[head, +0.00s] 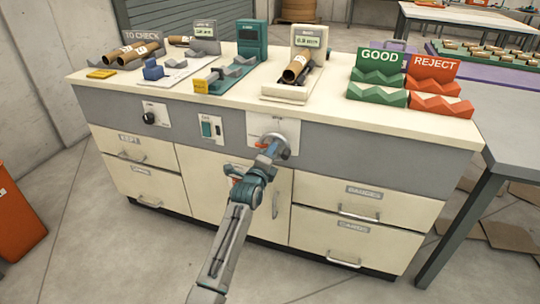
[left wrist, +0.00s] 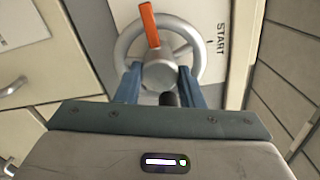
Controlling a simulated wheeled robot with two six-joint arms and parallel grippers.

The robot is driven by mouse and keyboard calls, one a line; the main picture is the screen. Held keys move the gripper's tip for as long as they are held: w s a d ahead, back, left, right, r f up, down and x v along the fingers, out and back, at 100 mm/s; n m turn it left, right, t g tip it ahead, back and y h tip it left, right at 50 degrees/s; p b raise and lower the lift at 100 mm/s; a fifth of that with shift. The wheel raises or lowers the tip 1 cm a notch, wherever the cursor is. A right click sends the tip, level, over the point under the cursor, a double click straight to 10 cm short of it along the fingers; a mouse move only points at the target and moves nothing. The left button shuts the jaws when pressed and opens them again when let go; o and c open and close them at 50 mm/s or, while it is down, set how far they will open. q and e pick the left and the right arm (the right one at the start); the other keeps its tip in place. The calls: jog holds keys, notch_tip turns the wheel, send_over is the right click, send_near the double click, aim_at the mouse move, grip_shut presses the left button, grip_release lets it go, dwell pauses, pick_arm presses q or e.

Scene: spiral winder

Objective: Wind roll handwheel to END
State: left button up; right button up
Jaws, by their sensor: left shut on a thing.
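The roll handwheel (head: 284,140) is a grey ring on a white plate (head: 290,127) on the bench front. In the left wrist view the handwheel (left wrist: 125,40) has a round grey hub and an orange pointer (left wrist: 149,24) reaching toward the top rim. The word START (left wrist: 221,39) is printed on the plate to its right; END cannot be read. My left gripper (head: 271,150) is at the wheel. In the left wrist view its blue fingers (left wrist: 158,80) are shut on the handwheel, on either side of the hub. A dark knob (left wrist: 168,99) shows between them. My right gripper is out of view.
A dark dial (head: 149,117) and a switch panel (head: 209,129) are on the bench front, left of the wheel. A winder with a brown roll (head: 297,67) stands above. Drawers with handles (head: 358,216) are below. Green GOOD and red REJECT racks (head: 433,85) stand right.

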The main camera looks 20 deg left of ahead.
pick_arm(q)
jog(key=o, duration=1)
jog(key=s, duration=1.1)
jog(key=shift+a+f+p, duration=0.1)
jog(key=shift+a+p, duration=0.05)
jog(key=shift+p, duration=0.25)
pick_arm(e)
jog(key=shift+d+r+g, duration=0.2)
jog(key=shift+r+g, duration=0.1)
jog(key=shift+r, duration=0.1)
pick_arm(q)
jog(key=shift+w, duration=0.1)
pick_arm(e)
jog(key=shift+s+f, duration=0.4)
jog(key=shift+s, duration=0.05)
